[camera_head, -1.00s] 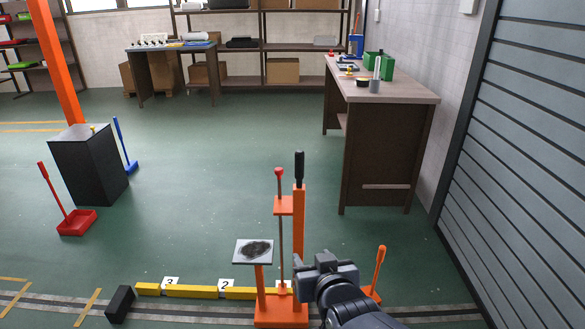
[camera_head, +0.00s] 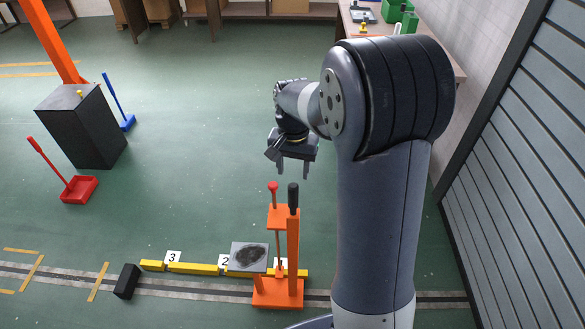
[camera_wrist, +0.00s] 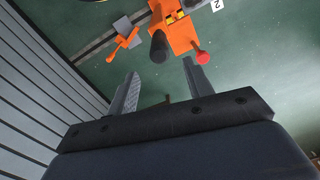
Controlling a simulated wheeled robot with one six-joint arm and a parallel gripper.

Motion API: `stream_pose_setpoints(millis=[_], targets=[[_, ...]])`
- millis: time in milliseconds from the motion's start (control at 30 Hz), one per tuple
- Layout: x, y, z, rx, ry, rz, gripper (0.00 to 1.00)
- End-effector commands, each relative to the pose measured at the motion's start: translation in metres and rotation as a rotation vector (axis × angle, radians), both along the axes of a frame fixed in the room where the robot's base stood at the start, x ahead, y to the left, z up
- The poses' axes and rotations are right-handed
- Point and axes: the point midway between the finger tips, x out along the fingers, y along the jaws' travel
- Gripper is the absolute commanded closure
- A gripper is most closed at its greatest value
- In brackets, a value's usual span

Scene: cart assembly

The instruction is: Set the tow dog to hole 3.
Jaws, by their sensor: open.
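An orange stand (camera_head: 292,255) rises from the floor track. It carries an upright rod topped by a red knob (camera_head: 272,187), a black-handled post (camera_head: 293,196) and a grey plate with a dark patch (camera_head: 249,257). I take this stand to be the tow dog, but cannot be sure. My gripper (camera_head: 293,170) is open and empty above the knob and handle. In the wrist view the black handle (camera_wrist: 158,47) and red knob (camera_wrist: 202,57) lie beyond the fingers.
A black block (camera_head: 127,281) lies on the track at the left. A grey slatted shutter (camera_head: 520,180) bounds the right.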

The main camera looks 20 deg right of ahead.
Motion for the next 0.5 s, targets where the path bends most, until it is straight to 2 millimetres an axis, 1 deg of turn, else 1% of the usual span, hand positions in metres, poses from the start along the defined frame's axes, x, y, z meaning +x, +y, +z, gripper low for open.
stream_pose_setpoints(millis=[67, 167, 500], targets=[[0.0, 0.0, -0.002, 0.0, 0.013, -0.004, 0.51], [-0.001, 0.0, -0.014, 0.0, 0.017, -0.005, 0.51], [-0.001, 0.0, -0.077, 0.0, 0.016, -0.003, 0.51]])
